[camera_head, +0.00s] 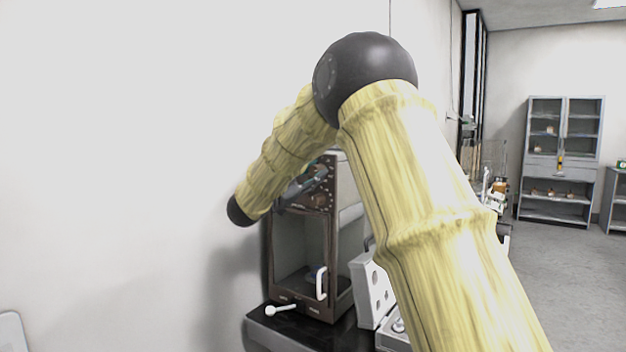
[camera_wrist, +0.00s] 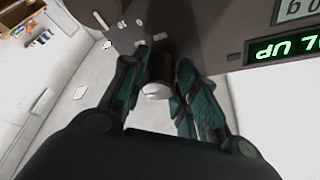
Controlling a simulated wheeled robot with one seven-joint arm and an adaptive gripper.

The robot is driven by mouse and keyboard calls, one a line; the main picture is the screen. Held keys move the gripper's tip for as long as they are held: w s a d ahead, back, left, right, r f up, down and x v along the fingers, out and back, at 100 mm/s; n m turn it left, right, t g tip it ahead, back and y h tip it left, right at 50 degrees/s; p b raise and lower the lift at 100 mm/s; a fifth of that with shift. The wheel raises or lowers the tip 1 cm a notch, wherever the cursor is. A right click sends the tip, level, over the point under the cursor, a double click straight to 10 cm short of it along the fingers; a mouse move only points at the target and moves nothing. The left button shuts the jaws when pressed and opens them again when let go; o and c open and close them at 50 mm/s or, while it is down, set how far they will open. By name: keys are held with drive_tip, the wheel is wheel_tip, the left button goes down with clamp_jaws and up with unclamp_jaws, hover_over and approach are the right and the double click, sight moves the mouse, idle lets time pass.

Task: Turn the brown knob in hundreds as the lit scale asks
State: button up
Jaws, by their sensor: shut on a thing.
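My gripper (camera_wrist: 164,68) has its teal fingers closed on either side of a knob (camera_wrist: 157,90) with a pale round end face and a darker brown side. The knob stands out from the dark brown front panel (camera_wrist: 215,35) of the scale. A display with lit green characters (camera_wrist: 285,47) is at the right of the wrist view; it is turned over and cut off, so I cannot read it fully. In the head view my gripper (camera_head: 318,174) is at the upper front of the brown scale cabinet (camera_head: 334,245); the knob is hidden there.
A second, grey display (camera_wrist: 297,9) is cut off at the wrist view's top right. The cabinet has a white handle (camera_head: 321,284) and stands on a black tabletop (camera_head: 262,322). A white lever (camera_head: 280,310) is at its base. A white box (camera_head: 371,287) stands to its right.

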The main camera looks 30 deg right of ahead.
idle(0.4)
drive_tip(key=o, duration=1)
drive_tip(key=shift+a, duration=0.15)
drive_tip(key=v, duration=1.1)
drive_tip(key=shift+a+f, duration=0.2)
drive_tip(key=shift+a, duration=0.15)
